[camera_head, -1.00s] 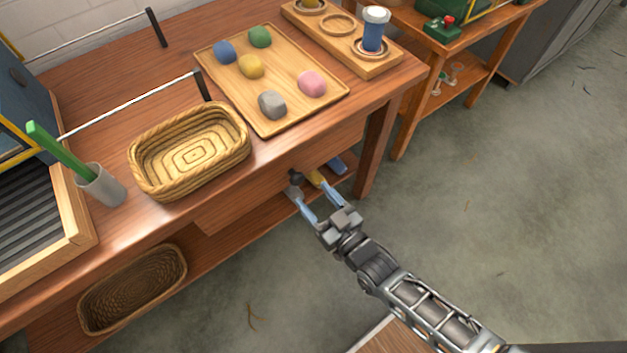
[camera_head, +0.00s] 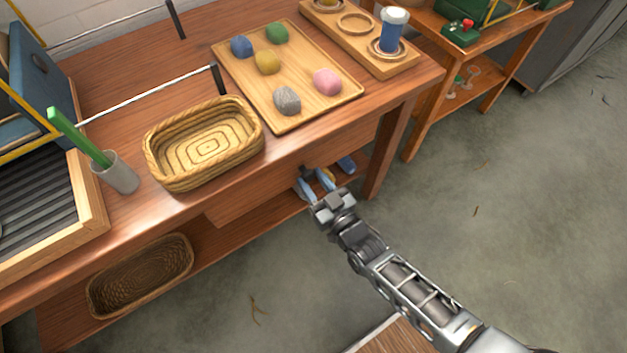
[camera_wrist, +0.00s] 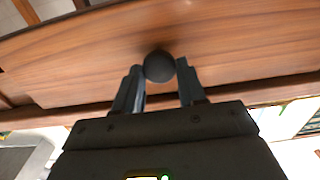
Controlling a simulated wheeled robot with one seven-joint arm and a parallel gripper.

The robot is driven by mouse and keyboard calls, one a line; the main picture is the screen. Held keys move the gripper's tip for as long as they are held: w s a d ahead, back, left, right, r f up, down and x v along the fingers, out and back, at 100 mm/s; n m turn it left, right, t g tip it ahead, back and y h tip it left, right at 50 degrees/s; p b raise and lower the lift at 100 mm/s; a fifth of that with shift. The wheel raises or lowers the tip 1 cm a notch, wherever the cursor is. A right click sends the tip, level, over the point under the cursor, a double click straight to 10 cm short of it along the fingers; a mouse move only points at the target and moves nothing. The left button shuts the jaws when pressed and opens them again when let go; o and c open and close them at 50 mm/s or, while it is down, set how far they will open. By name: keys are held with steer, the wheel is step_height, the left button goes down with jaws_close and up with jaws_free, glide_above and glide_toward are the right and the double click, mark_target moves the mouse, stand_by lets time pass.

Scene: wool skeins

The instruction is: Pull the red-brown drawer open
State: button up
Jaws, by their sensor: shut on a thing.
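The red-brown drawer (camera_head: 262,187) is set under the tabletop, its wooden front facing the floor side. In the wrist view, the drawer front (camera_wrist: 80,62) fills the upper part. Its dark round knob (camera_wrist: 158,66) sits between my fingertips. My gripper (camera_head: 314,182) is at the drawer front in the head view, and it also shows in the wrist view (camera_wrist: 159,78), with a finger on each side of the knob, shut on it. In the head view my fingers mostly hide the knob. I see no clear gap showing the drawer pulled out.
On the red-brown table stand a wicker basket (camera_head: 167,172), a tray (camera_head: 335,99) of coloured wool pieces and a cup (camera_head: 117,174). Another basket (camera_head: 105,304) is on the lower shelf. A table leg (camera_head: 385,160) stands right of the drawer. Open floor (camera_head: 480,230) lies at right.

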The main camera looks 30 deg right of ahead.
jaws_close()
steer(key=shift+s, duration=0.1)
steer(key=s, duration=2.9)
steer(key=shift+s, duration=0.15)
steer(key=o, duration=0.6)
jaws_free()
steer(key=shift+c, duration=0.2)
steer(key=shift+s, duration=0.1)
steer(key=s+b, duration=0.1)
steer(key=s, duration=0.6)
steer(key=shift+s, duration=0.3)
